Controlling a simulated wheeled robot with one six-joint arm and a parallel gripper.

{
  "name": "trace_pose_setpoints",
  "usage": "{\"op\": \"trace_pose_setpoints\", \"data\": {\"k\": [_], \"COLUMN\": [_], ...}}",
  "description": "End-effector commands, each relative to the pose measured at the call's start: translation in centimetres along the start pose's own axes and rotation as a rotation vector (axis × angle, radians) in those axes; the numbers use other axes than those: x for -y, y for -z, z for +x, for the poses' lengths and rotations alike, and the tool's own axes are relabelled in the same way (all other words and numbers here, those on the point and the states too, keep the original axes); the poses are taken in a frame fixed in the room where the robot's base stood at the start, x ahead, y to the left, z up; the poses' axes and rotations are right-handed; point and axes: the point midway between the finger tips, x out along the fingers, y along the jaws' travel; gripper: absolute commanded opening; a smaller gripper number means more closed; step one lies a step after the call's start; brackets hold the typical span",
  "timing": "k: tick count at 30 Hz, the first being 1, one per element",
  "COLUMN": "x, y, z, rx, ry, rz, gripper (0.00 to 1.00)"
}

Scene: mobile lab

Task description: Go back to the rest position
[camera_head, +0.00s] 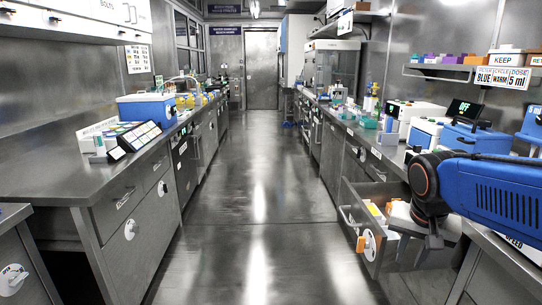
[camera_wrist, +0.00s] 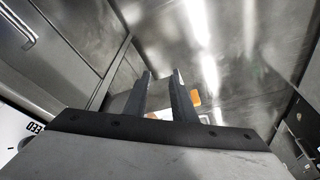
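My blue arm (camera_head: 495,195) reaches in from the right edge of the head view. My gripper (camera_head: 433,240) points down there, above or beside the open drawer (camera_head: 368,250) on the right side; I cannot tell its exact height. In the wrist view, the two dark fingers of my gripper (camera_wrist: 162,85) stand apart with a gap between them. I see nothing held in the gap. White and orange items lie in the drawer, partly hidden by my gripper and wrist.
The drawer sticks out into the aisle, with an orange piece (camera_head: 361,244) at its front. The aisle floor (camera_head: 258,215) is clear. A left counter (camera_head: 60,180) and a right counter (camera_head: 385,150) carry lab devices. A shelf (camera_head: 440,68) hangs at the upper right.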

Motion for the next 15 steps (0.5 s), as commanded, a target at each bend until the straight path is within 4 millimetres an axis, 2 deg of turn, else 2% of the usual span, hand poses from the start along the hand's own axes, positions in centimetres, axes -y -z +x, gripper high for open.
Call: {"op": "trace_pose_setpoints", "data": {"k": [1, 9, 15], "x": [-0.4, -1.9, -2.6], "y": [-1.5, -8.2, -11.8], "z": [-0.3, -0.4, 0.1], "rx": [-0.008, -0.053, -0.088], "ry": [0.019, 0.106, 0.150], "rz": [-0.043, -0.301, -0.445], "gripper": [0.24, 0.24, 0.24]}}
